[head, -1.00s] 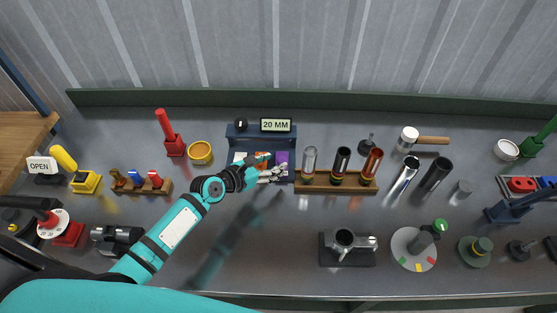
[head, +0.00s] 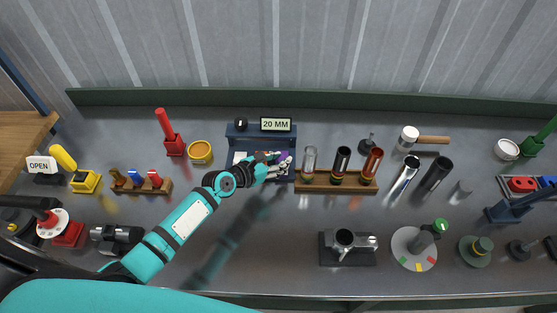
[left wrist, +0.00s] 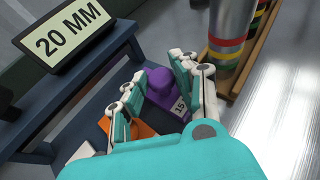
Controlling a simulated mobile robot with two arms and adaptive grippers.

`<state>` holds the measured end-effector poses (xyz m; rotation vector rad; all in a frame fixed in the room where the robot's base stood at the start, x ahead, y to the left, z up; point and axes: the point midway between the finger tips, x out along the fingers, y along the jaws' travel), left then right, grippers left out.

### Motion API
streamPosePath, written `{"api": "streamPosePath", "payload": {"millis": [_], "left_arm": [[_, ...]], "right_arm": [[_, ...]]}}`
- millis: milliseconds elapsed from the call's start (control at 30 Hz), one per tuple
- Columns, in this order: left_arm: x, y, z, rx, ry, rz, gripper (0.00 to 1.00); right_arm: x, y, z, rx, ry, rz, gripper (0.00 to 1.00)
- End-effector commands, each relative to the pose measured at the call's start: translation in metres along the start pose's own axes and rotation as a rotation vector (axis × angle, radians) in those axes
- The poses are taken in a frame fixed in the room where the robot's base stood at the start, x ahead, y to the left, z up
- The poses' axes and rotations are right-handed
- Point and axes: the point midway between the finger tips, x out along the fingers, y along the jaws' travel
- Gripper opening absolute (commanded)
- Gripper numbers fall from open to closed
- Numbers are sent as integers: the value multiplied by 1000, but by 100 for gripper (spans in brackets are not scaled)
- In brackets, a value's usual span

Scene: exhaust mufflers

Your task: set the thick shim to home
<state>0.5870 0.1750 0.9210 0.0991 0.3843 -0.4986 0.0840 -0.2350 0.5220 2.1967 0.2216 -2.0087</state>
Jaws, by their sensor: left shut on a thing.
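A purple piece with a round knob and a "15" label (left wrist: 160,85) sits at the right end of a dark blue stand (head: 237,141); it also shows in the head view (head: 285,157). My left gripper (left wrist: 155,95) is shut on the purple knob, one finger on each side. In the head view this gripper (head: 277,166) covers much of the stand's front. An orange piece (left wrist: 140,129) lies left of the purple one, partly behind a finger. A white piece (left wrist: 82,154) lies beyond it. My right gripper is not in view. No piece shows the word "thick".
A "20 MM" display (head: 276,125) and black knob (head: 240,125) top the stand. A wooden rack (head: 337,186) with several tubes stands close right. A yellow bowl (head: 200,152) is left. Bare bench lies in front.

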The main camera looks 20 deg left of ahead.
Motion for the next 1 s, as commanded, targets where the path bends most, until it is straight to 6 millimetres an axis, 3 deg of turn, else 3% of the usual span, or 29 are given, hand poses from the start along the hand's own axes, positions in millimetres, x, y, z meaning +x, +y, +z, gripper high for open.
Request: {"api": "streamPosePath", "payload": {"millis": [267, 567, 867, 900, 1000], "left_arm": [[1, 1, 0, 0, 1, 0, 0], [31, 33, 10, -1, 0, 1, 0], [32, 36, 14, 2, -1, 3, 0], [32, 36, 14, 2, -1, 3, 28], [32, 36, 14, 2, -2, 3, 41]], "right_arm": [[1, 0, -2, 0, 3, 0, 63], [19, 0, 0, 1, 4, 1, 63], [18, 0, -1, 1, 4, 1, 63], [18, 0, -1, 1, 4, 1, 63], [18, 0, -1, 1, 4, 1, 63]]}}
